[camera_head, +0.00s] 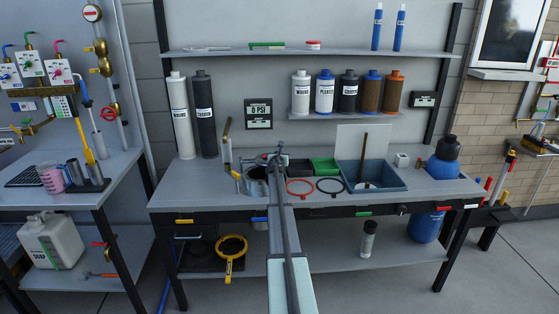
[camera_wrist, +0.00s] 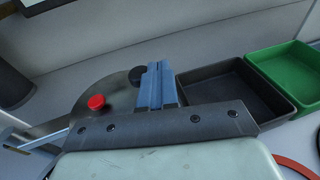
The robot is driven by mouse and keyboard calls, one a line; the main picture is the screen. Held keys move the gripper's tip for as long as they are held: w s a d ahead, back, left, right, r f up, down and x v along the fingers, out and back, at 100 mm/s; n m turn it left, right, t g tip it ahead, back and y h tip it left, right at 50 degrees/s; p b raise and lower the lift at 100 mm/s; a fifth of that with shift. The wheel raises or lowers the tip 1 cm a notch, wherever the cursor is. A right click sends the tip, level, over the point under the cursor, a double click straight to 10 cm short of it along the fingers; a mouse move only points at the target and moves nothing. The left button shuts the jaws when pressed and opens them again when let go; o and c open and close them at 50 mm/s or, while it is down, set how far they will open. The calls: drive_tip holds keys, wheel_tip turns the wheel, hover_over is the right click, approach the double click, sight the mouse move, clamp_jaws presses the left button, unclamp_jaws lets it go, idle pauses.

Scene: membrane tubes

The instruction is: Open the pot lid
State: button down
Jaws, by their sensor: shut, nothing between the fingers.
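The metal pot (camera_head: 255,187) stands on the bench, just left of my arm in the head view and partly hidden by it. In the wrist view its round dark grey lid (camera_wrist: 84,112) carries a red knob (camera_wrist: 96,102) and a black knob. The lid appears to be down on the pot. My gripper (camera_wrist: 158,68) is shut and empty, its blue-grey fingers over or beside the right part of the lid; I cannot tell whether they touch it. In the head view my gripper (camera_head: 277,160) is at the pot's upper right. Its wrist plate hides the lid's near side.
A black bin (camera_wrist: 187,82) and a green bin (camera_wrist: 255,62) stand right of the gripper. A red ring (camera_head: 299,195), a black ring (camera_head: 331,193) and a grey-blue tub (camera_head: 390,185) lie farther right. A bottle and a tall handle stand left of the pot.

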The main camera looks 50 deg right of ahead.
drive_tip(key=shift+w+d, duration=1.45)
drive_tip(key=shift+w, duration=0.15)
drive_tip(key=s+a+r, duration=0.2)
drive_tip(key=s+a, duration=0.1)
drive_tip(key=s, duration=1)
drive_tip(key=shift+s+r, duration=0.15)
drive_tip(key=shift+s, duration=0.1)
